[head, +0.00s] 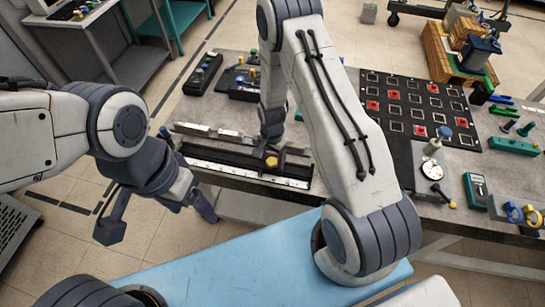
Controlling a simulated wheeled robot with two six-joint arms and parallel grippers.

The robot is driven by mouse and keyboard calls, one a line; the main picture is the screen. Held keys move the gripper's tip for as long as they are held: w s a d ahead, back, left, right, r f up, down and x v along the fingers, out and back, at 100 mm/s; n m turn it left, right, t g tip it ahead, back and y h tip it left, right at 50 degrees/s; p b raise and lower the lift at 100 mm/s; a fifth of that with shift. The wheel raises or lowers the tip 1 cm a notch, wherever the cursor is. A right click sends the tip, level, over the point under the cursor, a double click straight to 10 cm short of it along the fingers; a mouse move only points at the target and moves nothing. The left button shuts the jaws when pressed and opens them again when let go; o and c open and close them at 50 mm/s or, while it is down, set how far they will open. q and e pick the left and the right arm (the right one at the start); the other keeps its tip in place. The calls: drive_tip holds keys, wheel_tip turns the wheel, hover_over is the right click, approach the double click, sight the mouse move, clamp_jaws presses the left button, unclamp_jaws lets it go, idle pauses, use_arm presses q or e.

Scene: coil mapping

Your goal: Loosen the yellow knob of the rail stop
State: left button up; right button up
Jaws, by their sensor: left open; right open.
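The yellow knob (271,162) shows at the front of the dark rail (225,160), which runs along the near left edge of the workbench. The rail stop under the knob is too small and partly hidden to make out. My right gripper (272,143) points down just above and behind the knob; its fingers are small and partly hidden, and I cannot tell whether they touch it. My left gripper (158,222) is open and empty, low over the floor to the left of the bench.
A pale scale strip (250,175) lies along the rail's front. A black board with red squares (420,105) lies to the right, with a dial gauge (431,170) and a green meter (475,190). Black control boxes (203,73) stand behind the rail. My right arm hides the bench's middle.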

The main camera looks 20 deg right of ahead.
clamp_jaws()
drive_tip(key=shift+n, duration=0.3)
drive_tip(key=shift+n+b, duration=0.8)
drive_tip(key=shift+n, duration=0.4)
drive_tip(key=shift+n+b, duration=0.5)
drive_tip(key=shift+n, duration=1)
unclamp_jaws()
